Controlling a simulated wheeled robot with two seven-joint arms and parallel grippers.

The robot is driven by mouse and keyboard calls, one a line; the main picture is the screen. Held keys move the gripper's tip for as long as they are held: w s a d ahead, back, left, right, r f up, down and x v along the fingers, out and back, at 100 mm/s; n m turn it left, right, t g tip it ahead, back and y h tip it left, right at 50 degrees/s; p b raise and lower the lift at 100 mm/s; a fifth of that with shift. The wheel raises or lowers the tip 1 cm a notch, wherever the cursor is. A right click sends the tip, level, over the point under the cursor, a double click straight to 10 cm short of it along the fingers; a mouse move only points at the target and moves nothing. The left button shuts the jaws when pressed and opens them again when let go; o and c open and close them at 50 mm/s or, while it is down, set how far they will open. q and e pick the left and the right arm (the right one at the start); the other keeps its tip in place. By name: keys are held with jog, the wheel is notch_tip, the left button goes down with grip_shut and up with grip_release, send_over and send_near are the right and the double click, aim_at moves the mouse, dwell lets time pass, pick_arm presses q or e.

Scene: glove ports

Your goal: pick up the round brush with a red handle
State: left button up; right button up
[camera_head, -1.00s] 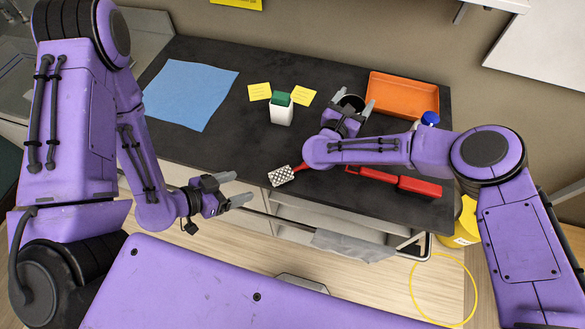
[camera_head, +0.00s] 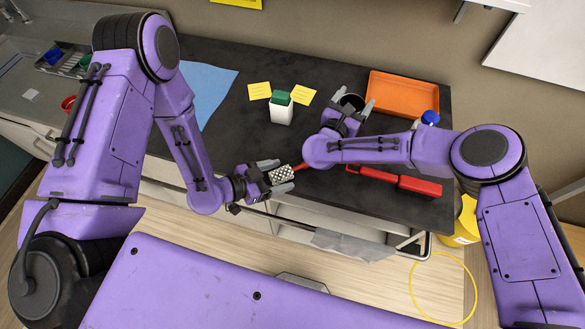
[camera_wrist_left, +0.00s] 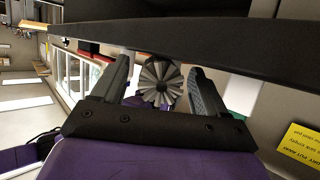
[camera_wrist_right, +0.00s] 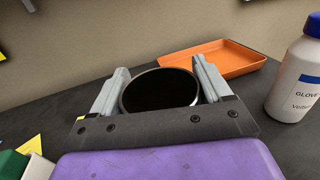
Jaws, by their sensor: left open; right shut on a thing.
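The round brush (camera_head: 282,174) has a pale, patterned head and a red handle. It lies at the front edge of the dark bench, its head toward the edge; my right forearm hides part of the handle. Its ribbed grey end (camera_wrist_left: 160,82) faces the left wrist camera. My left gripper (camera_head: 280,176) is open, one finger on each side of the brush head, with gaps visible in the left wrist view. My right gripper (camera_head: 354,106) is shut on a round dark container (camera_wrist_right: 160,91) with a metal rim, at the back of the bench.
A long red tool (camera_head: 395,180) lies right of the brush. An orange tray (camera_head: 402,92), a blue-capped bottle (camera_wrist_right: 300,78), a white green-topped container (camera_head: 281,112) and a blue cloth (camera_head: 212,88) are on the bench. A grey cloth (camera_head: 350,245) hangs below its edge.

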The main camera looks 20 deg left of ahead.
pick_arm(q)
jog(key=shift+w+d, duration=0.1)
jog(key=shift+d, duration=0.05)
jog(key=c, duration=1.2)
jog(key=shift+r, duration=0.3)
jog(key=r, duration=0.3)
jog(key=shift+a, duration=0.25)
jog(key=s+a, duration=1.2)
jog(key=s, duration=0.1)
jog(key=shift+a, duration=0.2)
